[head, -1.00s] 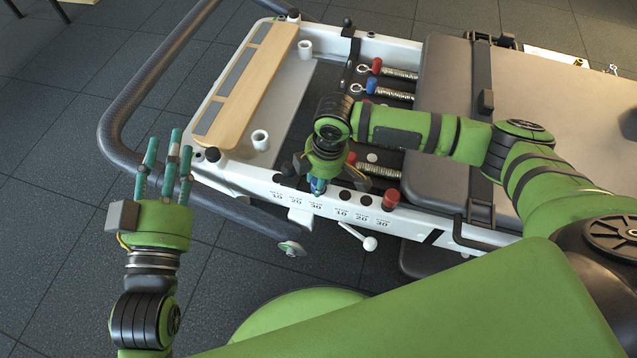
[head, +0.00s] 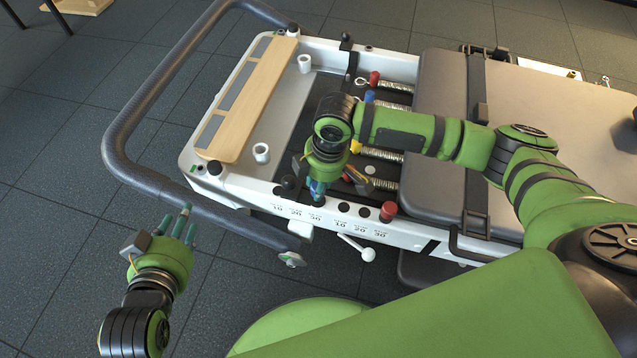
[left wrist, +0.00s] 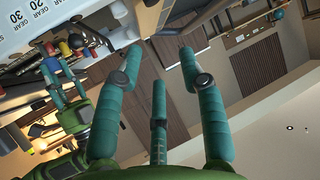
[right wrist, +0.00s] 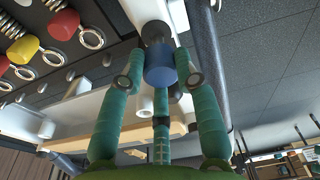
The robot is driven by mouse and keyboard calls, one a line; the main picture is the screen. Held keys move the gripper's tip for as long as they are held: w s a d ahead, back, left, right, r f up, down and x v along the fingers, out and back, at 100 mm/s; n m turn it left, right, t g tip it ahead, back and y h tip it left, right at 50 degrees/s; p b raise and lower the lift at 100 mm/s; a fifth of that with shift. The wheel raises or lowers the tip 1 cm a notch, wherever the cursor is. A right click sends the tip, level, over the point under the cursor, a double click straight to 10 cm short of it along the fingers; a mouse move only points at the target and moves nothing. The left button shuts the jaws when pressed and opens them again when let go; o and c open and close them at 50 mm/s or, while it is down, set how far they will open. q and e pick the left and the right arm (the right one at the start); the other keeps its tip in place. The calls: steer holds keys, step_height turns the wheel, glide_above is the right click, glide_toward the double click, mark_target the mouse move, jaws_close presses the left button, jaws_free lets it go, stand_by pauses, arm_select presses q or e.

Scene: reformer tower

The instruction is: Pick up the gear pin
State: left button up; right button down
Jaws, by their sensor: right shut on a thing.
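In the right wrist view a blue gear pin (right wrist: 160,63) with a grey end sits between the fingers of my right gripper (right wrist: 163,85), which is shut on it. In the head view my right gripper (head: 318,188) is over the near white side rail (head: 300,212) of the reformer, beside the printed numbers. The fingers hide most of the pin there, and I cannot tell whether its end is in the rail or clear of it. My left gripper (head: 175,225) is open and empty, left of the frame with its fingers up; its spread fingers show in the left wrist view (left wrist: 160,75).
A red knob (head: 389,211) and several black knobs stand along the rail. Springs with red, blue and yellow (head: 357,147) ends lie behind my right gripper. A wooden footboard (head: 255,95) and curved grey bar (head: 118,140) are left. A white lever (head: 357,248) juts from the rail.

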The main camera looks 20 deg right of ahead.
steer(key=shift+s+d+r+p, duration=0.3)
steer(key=shift+s+r, duration=0.15)
steer(key=shift+s, duration=0.2)
steer(key=shift+s+d+r+p, duration=0.3)
steer(key=shift+s+r, duration=0.1)
steer(key=shift+s, duration=0.2)
arm_select(q)
steer(key=s+a+f+n+g+y+p, duration=0.1)
steer(key=s+a+f+g+y+p, duration=0.1)
steer(key=s+a+f+g, duration=0.3)
steer(key=shift+s+f+g+p, duration=0.55)
steer(key=shift+s+f+g, duration=1.35)
steer(key=shift+s+f, duration=1.9)
arm_select(e)
steer(key=s+d+r, duration=0.3)
steer(key=s+r, duration=0.2)
steer(key=s, duration=0.3)
steer(key=shift+d, duration=0.3)
arm_select(q)
steer(key=shift+w+f, duration=0.65)
steer(key=shift+w, duration=0.05)
